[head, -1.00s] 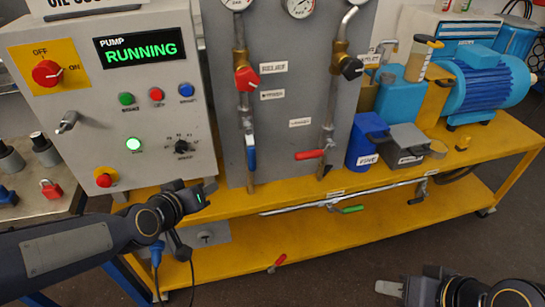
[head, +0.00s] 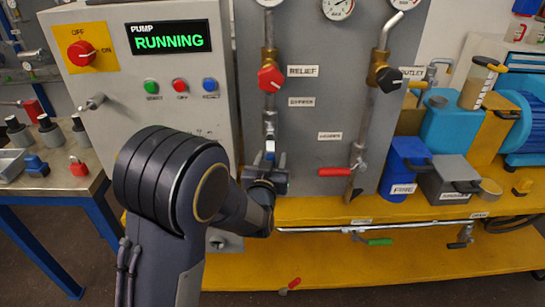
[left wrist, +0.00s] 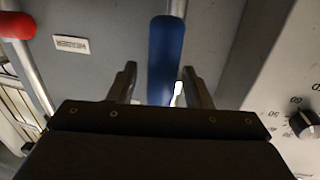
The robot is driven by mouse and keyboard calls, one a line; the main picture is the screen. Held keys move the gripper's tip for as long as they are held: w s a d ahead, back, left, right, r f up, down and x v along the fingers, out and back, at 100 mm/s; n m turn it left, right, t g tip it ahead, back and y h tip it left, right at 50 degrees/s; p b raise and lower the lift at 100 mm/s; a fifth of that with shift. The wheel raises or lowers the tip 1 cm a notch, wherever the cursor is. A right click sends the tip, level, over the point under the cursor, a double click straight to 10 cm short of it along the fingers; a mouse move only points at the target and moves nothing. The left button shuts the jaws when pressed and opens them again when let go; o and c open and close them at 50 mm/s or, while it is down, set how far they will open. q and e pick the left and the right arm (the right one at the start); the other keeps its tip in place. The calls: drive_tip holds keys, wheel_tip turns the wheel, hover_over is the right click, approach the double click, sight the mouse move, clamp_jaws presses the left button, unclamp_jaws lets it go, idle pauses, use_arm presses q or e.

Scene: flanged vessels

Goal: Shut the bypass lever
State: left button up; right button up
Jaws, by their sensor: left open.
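The bypass lever has a blue handle (head: 270,147) on the left pipe, near the BYPASS label (head: 301,101). Its lower part is hidden by my left gripper (head: 271,166) in the head view. In the left wrist view the blue handle (left wrist: 166,55) stands between the two open fingers (left wrist: 159,72), along the finger direction. The fingers flank it, with a gap visible on the left side; on the right the finger is close to it, and I cannot tell if it touches. My right gripper is not in view.
A red lever (head: 337,172) on the right pipe lies close by. Red (head: 270,78) and black (head: 389,77) knobs sit higher on the panel. The control box (head: 110,100) stands left. Blue and grey containers (head: 405,168) stand right, and a green-handled valve (head: 378,241) is low at the shelf.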

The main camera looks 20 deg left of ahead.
use_arm(q)
drive_tip(key=shift+w+a, duration=0.1)
drive_tip(key=shift+w, duration=0.5)
drive_tip(key=shift+c, duration=0.2)
clamp_jaws()
